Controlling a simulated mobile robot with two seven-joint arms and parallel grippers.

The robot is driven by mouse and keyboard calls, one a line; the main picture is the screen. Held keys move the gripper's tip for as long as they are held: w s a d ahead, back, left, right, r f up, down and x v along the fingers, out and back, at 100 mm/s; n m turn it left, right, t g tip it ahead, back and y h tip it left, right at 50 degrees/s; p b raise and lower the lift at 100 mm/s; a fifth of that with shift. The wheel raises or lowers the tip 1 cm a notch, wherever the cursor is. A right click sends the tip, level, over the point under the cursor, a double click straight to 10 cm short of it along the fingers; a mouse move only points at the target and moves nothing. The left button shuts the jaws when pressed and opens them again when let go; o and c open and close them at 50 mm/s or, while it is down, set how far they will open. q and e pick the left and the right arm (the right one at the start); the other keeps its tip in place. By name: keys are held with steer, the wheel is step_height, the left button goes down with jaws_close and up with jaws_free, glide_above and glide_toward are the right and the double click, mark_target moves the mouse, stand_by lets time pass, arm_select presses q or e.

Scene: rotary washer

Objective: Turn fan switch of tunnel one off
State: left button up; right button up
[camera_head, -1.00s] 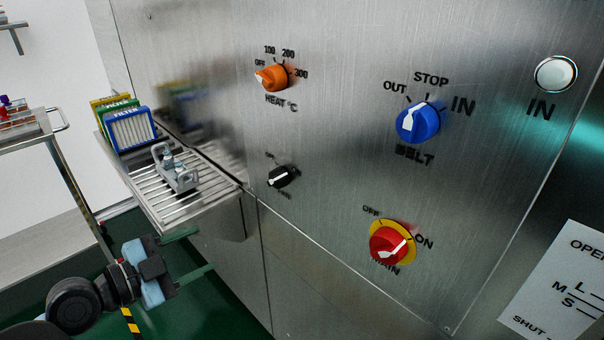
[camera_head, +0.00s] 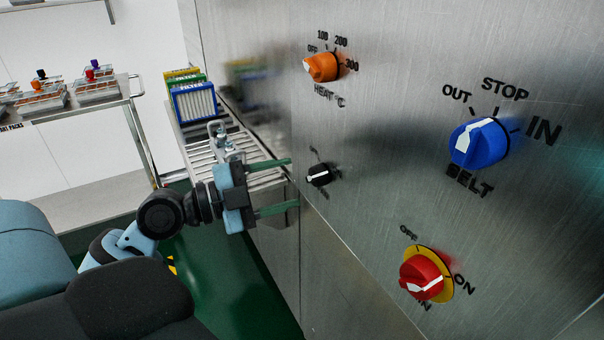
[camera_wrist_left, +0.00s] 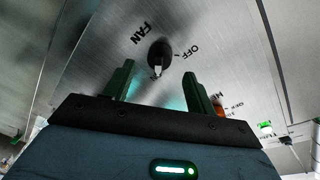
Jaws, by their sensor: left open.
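The fan switch is a small black knob (camera_head: 320,174) with a white pointer, on the steel panel below the orange heat knob. In the left wrist view the fan switch (camera_wrist_left: 159,55) shows between and beyond my fingertips, with "FAN" at its upper left and "OFF" at its right; its white pointer faces down toward my gripper, away from the OFF mark. My left gripper (camera_head: 290,184) is open, its two green fingers one above the other, pointing right at the knob with a gap left. The left wrist view also shows the open fingers (camera_wrist_left: 158,82). My right gripper is not in view.
On the panel are an orange heat knob (camera_head: 323,67), a blue belt knob (camera_head: 479,142) and a red main knob (camera_head: 423,277). A slatted shelf (camera_head: 262,177) with filters (camera_head: 194,103) lies behind my gripper. A cart (camera_head: 95,103) with small trays stands at left.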

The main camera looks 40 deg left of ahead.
mark_target(307, 179)
arm_select(q)
steer(key=p+x, duration=0.1)
steer(key=x, duration=0.3)
steer(key=shift+w+d, duration=0.1)
steer(key=shift+w, duration=0.1)
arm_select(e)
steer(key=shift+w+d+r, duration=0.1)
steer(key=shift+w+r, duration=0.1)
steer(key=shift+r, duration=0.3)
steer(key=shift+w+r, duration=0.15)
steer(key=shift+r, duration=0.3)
arm_select(q)
steer(key=c, duration=1)
